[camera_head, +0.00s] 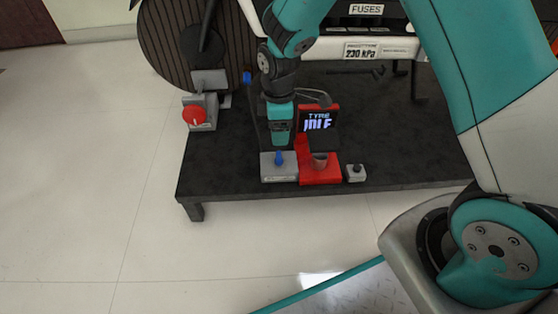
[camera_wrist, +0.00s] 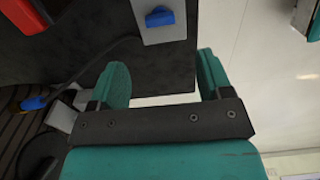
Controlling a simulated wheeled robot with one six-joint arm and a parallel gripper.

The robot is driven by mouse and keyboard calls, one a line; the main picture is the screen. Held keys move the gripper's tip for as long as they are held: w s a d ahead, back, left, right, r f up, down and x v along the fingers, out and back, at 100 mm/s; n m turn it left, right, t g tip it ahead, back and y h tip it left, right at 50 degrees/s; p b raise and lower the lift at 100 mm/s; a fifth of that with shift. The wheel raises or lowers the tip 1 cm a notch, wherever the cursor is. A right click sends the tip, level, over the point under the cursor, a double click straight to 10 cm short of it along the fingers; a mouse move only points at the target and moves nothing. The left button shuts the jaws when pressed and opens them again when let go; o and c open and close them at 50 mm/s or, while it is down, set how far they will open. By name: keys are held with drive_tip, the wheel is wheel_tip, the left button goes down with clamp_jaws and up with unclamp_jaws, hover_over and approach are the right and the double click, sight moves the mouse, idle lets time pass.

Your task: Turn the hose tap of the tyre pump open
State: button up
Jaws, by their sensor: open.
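The tyre pump (camera_head: 320,168) is a red unit with a lit display reading "TYRE" and a word that looks like "IDLE". Just left of it, a grey block (camera_head: 266,171) carries the hose tap, a small blue handle (camera_head: 279,157). In the wrist view the blue tap handle (camera_wrist: 160,16) lies on its grey block (camera_wrist: 172,33) at the top, beyond the fingertips. My gripper (camera_head: 281,143) hangs above the tap in the head view. In the wrist view my gripper (camera_wrist: 164,70) is open and empty, its fingers apart from the tap.
A dark hose (camera_wrist: 105,55) runs from the tap block towards another blue part (camera_head: 247,78) by the wheel (camera_head: 170,45). A red knob (camera_head: 194,115) on a grey stand is at left. A small grey box (camera_head: 355,173) sits right of the pump on the black table (camera_head: 230,170).

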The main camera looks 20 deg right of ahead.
sight(279, 156)
wheel_tip(279, 156, down, 10)
drive_tip(key=b, duration=0.5)
drive_tip(key=shift+f, duration=0.15)
drive_tip(key=shift+c, duration=0.2)
drive_tip(key=c, duration=0.9)
